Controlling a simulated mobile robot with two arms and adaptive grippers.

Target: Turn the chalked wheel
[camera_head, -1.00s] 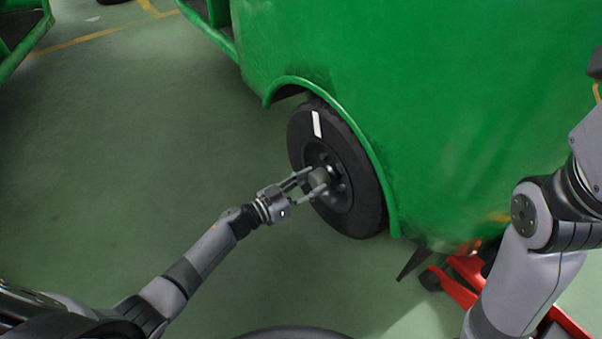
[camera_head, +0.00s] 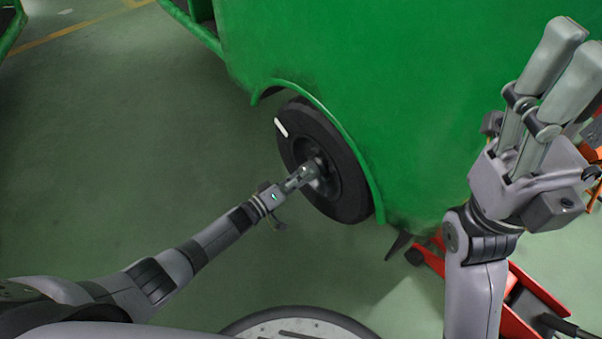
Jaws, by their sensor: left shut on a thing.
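The black wheel (camera_head: 345,195) sits under the arch of the green rickshaw body (camera_head: 370,80). Its white chalk mark (camera_head: 281,128) is on the upper left of the tyre. My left gripper (camera_head: 312,170) is at the wheel's centre, shut on the hub (camera_head: 318,172); its fingers partly hide the hub. My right gripper (camera_head: 562,75) is raised at the right of the view, away from the wheel, fingers pointing up. Its two fingers stand close side by side, and I cannot tell whether it is open or shut.
A red jack (camera_head: 500,300) stands on the floor at the lower right, by the rickshaw's underside. Part of another green frame (camera_head: 10,25) shows at the top left. The green floor (camera_head: 120,150) left of the wheel is clear.

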